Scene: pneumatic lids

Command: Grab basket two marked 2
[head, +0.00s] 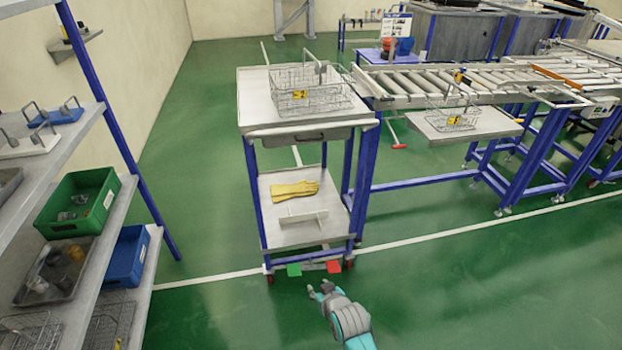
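A wire basket (325,98) stands on the top of a white cart (262,118), with an upright handle. Its yellow tag (299,95) seems to read 2, though it is small. A second, smaller wire basket (440,124) with a yellow tag sits on a grey side shelf (500,128) under the roller conveyor; its number is too small to read surely. My gripper (318,288) is low in front of the cart, apart from both baskets and empty. Its fingertips look spread.
Yellow gloves (292,191) lie on the cart's lower shelf. A roller conveyor (400,84) with blue legs stands to the cart's right. A rack with a green crate (72,222) and blue crate (130,257) stands left. Green floor before the cart is clear.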

